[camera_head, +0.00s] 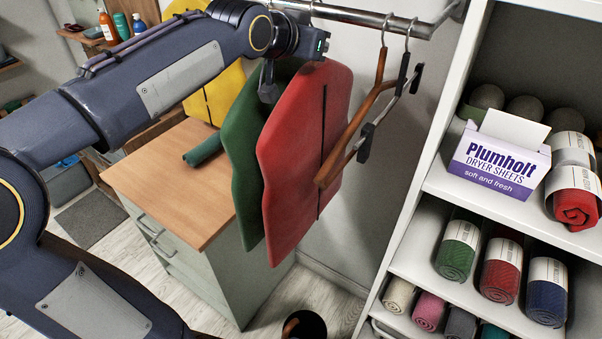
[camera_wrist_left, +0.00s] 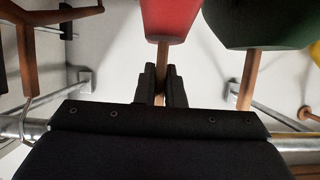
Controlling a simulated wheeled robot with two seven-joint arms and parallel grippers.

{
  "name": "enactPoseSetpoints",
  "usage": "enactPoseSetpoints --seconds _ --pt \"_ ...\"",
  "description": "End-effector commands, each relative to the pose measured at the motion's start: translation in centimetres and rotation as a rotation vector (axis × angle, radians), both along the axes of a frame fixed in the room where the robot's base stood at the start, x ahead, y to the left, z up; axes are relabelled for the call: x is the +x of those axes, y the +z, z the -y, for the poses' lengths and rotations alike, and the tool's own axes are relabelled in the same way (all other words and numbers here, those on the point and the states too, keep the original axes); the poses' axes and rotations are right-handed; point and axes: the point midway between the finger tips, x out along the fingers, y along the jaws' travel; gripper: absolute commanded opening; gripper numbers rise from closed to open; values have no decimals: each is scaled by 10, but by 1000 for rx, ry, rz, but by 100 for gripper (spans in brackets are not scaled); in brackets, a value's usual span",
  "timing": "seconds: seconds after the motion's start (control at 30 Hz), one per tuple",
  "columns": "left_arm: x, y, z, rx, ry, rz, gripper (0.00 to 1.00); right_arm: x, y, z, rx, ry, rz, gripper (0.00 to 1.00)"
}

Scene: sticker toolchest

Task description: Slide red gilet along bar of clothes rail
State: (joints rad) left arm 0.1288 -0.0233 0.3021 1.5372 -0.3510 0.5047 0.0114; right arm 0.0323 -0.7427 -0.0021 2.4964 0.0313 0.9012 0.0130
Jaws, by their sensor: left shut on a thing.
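The red gilet (camera_head: 300,160) hangs from the bar (camera_head: 350,16) of the clothes rail, just right of the green gilet (camera_head: 243,150). My left arm reaches over from the left, and its wrist hides the top of the red gilet's hanger. In the left wrist view my left gripper (camera_wrist_left: 160,88) is shut on the wooden hanger of the red gilet (camera_wrist_left: 170,18). The green gilet (camera_wrist_left: 255,22) is beside it there, close but apart from the fingers. The bar also shows in the left wrist view (camera_wrist_left: 295,143), partly covered by the gripper body. My right gripper is not in view.
Empty hangers, one wooden (camera_head: 350,135) and one dark with clips (camera_head: 392,100), hang right of the red gilet. A yellow gilet (camera_head: 222,95) hangs left. A white shelf (camera_head: 430,180) with rolled towels closes off the right. A wood-topped cabinet (camera_head: 170,185) stands below left.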

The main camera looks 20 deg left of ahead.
Motion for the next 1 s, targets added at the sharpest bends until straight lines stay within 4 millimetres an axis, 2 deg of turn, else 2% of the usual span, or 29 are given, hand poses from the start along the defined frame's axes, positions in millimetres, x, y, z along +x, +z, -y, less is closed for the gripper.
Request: enactPoseSetpoints --seconds 0.7,1.0 --pt "-5 1 35 -2 -3 4 0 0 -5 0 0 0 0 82" --pt "-6 2 41 -1 -1 4 0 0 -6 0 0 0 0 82"
